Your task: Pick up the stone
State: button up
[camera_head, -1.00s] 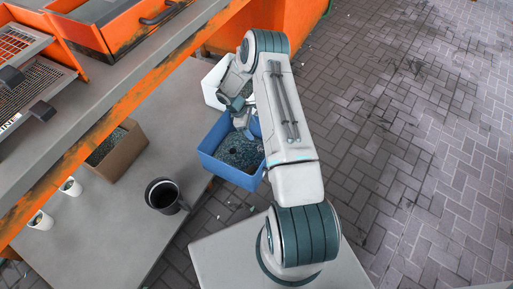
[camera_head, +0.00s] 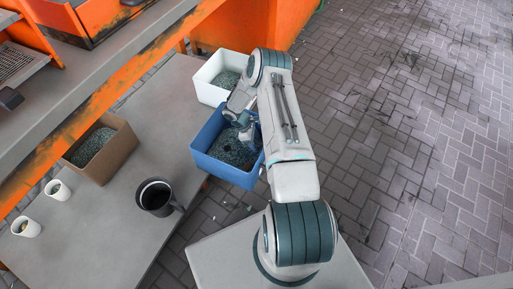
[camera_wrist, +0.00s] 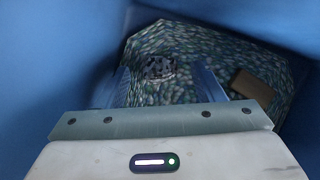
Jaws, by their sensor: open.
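A dark, speckled stone (camera_wrist: 158,68) lies on the green and grey granules inside the blue box (camera_head: 217,169). In the head view a small dark spot (camera_head: 227,148) on the granules may be the same stone. My gripper (camera_wrist: 163,85) is open and points down into the blue box. In the wrist view its two fingers stand left and right, with the stone seen between them a little farther off. I cannot tell whether the fingertips touch the granules. My arm hides part of the box's right side in the head view.
A flat brown piece (camera_wrist: 252,87) lies on the granules to the right. The blue box's walls are close around my gripper. A white box (camera_head: 208,90), a cardboard box (camera_head: 117,160), a dark mug (camera_head: 157,197) and two white cups (camera_head: 57,190) stand on the grey table (camera_head: 95,235).

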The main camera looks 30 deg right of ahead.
jog(key=shift+x, duration=1.1)
jog(key=c, duration=1.1)
